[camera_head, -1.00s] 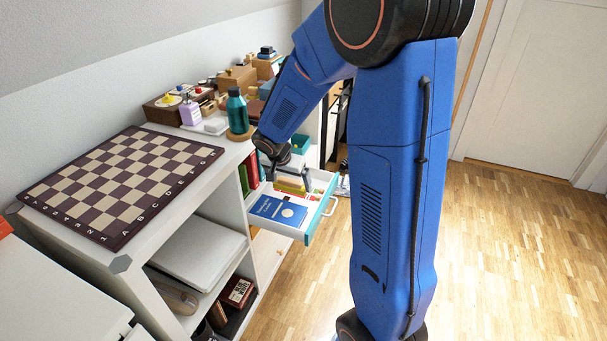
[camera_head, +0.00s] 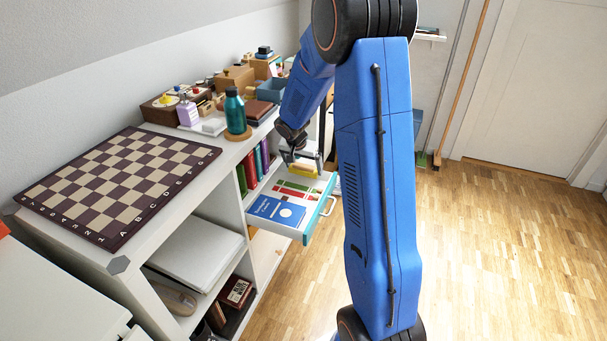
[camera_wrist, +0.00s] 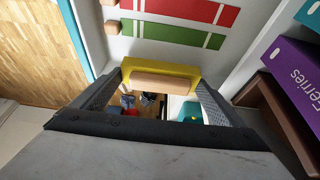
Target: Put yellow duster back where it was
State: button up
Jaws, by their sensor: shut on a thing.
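The yellow duster (camera_wrist: 178,68), a yellow block with a tan strip along it, is between my gripper's fingers (camera_wrist: 162,82) in the wrist view. My gripper (camera_head: 304,166) is shut on it. In the head view the duster (camera_head: 303,170) shows as a small yellow patch at the far end of the open white drawer (camera_head: 285,228), whose front edge is teal. Whether it touches the drawer floor is unclear. Red and green strips (camera_head: 294,189) lie just nearer than the duster; they also show in the wrist view (camera_wrist: 185,32).
A blue book (camera_head: 275,210) lies in the near part of the drawer. Upright coloured books (camera_head: 255,168) stand in the shelf to its left. A teal bottle (camera_head: 235,112) and a chessboard (camera_head: 120,180) are on the cabinet top. The wooden floor to the right is clear.

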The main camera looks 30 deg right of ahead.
aim_at(302, 170)
jog(key=shift+f, duration=1.8)
jog(key=o, duration=0.9)
jog(key=shift+f, duration=0.1)
jog(key=s+a+r+n, duration=0.1)
jog(key=s+a+r, duration=0.25)
jog(key=r, duration=0.25)
jog(key=s+a+r, duration=0.2)
jog(key=s+r, duration=0.2)
jog(key=r, duration=0.3)
jog(key=s+a+r+n, duration=0.1)
jog(key=s+a+r, duration=0.1)
jog(key=s+r, duration=0.3)
jog(key=s+a+r+n+y, duration=0.1)
jog(key=s+a+r+n, duration=0.1)
jog(key=s, duration=0.7)
jog(key=s+a+r+n+t+y, duration=0.1)
jog(key=s+a+r+n, duration=0.1)
jog(key=s+a, duration=0.3)
jog(key=s+a+r+n+t+y, duration=0.1)
jog(key=s+a+n, duration=0.3)
jog(key=s, duration=0.9)
jog(key=shift+v, duration=0.8)
